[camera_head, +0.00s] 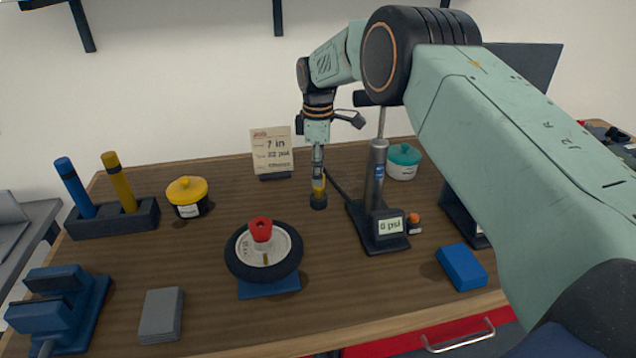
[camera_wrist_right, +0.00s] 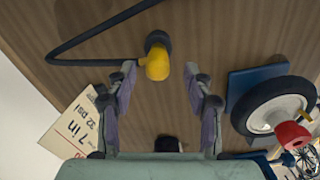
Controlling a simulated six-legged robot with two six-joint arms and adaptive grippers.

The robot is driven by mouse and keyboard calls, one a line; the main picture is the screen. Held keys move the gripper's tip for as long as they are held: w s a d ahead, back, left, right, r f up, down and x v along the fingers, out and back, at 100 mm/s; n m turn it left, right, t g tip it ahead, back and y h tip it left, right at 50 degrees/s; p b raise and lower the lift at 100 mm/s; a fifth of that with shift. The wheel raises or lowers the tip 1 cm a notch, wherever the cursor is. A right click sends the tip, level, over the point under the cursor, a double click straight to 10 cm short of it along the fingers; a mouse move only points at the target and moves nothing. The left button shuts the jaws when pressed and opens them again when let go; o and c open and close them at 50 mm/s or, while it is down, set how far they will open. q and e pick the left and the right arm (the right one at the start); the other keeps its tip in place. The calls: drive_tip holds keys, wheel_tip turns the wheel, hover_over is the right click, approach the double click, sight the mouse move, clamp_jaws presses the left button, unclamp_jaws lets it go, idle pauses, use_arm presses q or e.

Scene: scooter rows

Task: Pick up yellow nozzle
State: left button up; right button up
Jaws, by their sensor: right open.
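The yellow nozzle (camera_head: 319,187) stands on the wooden table just left of the pump, with a black end at its base. It also shows in the right wrist view (camera_wrist_right: 157,66), with a black hose running off to the left. My right gripper (camera_head: 318,172) points down over the nozzle. In the right wrist view my right gripper (camera_wrist_right: 160,75) is open, with one finger on each side of the nozzle and visible gaps between. The fingers partly cover the nozzle in the head view. My left gripper is not in view.
A small wheel (camera_head: 240,262) with a red cap is in front. A card (camera_head: 271,150) stands behind; yellow (camera_head: 186,190) and teal (camera_head: 403,160) pots stand left and right. Bare table lies left of the nozzle.

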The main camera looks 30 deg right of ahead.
drive_tip(key=shift+d+f, duration=0.2)
drive_tip(key=shift+f, duration=0.85)
drive_tip(key=shift+w+a, duration=0.1)
drive_tip(key=shift+a, duration=0.05)
drive_tip(key=shift+c, duration=1.4)
drive_tip(key=c, duration=0.4)
clamp_jaws()
